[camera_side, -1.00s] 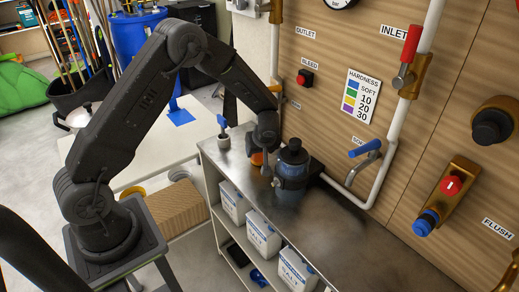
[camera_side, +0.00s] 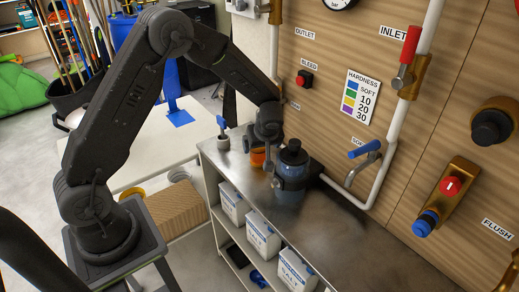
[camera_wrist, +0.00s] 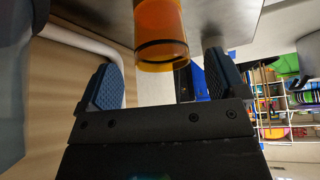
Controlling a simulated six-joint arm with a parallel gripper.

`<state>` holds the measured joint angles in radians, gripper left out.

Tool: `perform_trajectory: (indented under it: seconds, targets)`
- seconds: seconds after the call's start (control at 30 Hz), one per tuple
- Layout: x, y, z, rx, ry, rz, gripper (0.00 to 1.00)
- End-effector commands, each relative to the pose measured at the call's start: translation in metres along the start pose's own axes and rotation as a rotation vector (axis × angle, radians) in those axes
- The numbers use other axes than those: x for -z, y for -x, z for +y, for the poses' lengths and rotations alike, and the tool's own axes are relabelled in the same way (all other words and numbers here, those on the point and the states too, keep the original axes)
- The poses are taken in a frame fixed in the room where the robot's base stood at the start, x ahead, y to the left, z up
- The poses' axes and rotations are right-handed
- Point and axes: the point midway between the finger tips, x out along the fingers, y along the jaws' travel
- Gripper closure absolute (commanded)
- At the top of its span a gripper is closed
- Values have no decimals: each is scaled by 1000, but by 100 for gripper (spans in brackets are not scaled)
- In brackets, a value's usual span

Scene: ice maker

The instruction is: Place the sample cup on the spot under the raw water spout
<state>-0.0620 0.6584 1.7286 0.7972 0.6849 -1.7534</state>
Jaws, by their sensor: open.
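The sample cup looks to be the amber cup (camera_side: 257,157) at the back left of the metal bench, partly hidden by my gripper (camera_side: 268,168). In the wrist view the amber cup (camera_wrist: 160,30) lies just beyond and between the two blue-padded fingers of my gripper (camera_wrist: 162,62). The fingers are spread, with a gap on each side of the cup, and it is not gripped. A spout (camera_side: 352,178) with a blue lever (camera_side: 365,149) stands on the wall above the bench; its label is too small to read surely.
A small blue-handled item (camera_side: 222,133) is at the bench's left end. The bench top (camera_side: 340,235) is clear in front of the spout. White salt boxes (camera_side: 262,236) sit on the shelf below.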

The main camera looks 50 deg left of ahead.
Motion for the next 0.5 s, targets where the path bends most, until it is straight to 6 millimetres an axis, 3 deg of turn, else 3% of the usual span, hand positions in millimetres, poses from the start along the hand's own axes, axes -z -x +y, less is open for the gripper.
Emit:
perform_trajectory:
  seconds: [0.2, 0.5]
  targets:
    - [0, 45, 0, -4, 0, 0, 10]
    - [1, 77, -3, -6, -13, -5, 10]
